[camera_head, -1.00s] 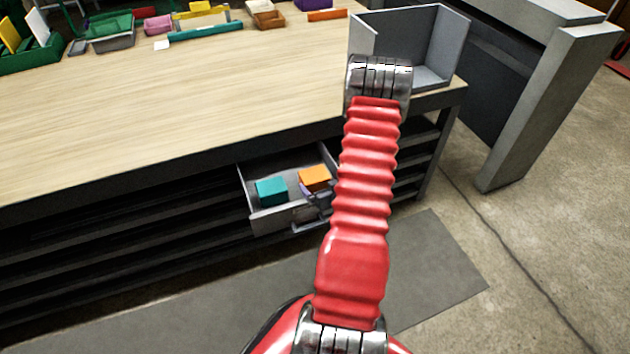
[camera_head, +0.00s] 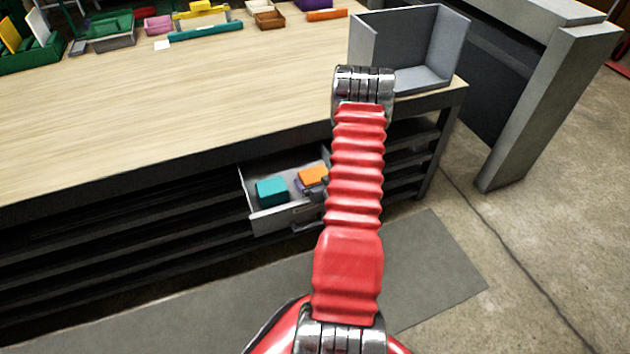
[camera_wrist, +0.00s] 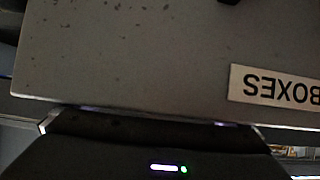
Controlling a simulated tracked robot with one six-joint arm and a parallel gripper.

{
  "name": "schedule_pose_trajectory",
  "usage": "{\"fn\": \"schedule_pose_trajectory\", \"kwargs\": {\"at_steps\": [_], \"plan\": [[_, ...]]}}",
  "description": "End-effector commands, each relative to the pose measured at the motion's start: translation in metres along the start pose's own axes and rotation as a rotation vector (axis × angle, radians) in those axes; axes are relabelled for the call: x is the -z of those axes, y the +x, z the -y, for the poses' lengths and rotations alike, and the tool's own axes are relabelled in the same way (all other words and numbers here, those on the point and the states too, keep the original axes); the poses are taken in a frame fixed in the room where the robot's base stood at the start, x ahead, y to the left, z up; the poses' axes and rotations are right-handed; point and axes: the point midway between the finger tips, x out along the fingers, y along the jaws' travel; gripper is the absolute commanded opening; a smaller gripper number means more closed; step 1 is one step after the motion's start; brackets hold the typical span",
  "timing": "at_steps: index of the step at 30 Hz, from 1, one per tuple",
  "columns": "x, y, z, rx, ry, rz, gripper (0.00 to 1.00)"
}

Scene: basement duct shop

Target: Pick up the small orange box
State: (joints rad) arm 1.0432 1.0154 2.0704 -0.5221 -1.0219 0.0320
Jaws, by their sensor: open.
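The small orange box (camera_head: 313,175) lies in the open grey drawer (camera_head: 272,222) under the workbench, to the right of a teal box (camera_head: 271,190). The gripper is open, and I see nothing held. In the wrist view, a grey panel with an upside-down label reading BOXES (camera_wrist: 282,89) fills most of the picture. The fingertips and the orange box do not show there.
The wooden bench top (camera_head: 150,110) is clear in the middle, with several coloured bins and boxes along its far edge. A grey open-sided stand (camera_head: 440,50) sits at its right corner. Dark shelves (camera_head: 120,240) flank the drawer. A grey mat (camera_head: 440,265) covers the floor.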

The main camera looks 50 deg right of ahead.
Motion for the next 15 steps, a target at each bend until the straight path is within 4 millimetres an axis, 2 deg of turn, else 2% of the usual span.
{"fn": "schedule_pose_trajectory", "kwargs": {"at_steps": [11,15], "plan": [[0.0001,-0.0003,0.0001,0.000,-0.001,0.000,1.00],[0.0001,-0.0003,0.0001,0.000,-0.001,0.000,0.90]]}}
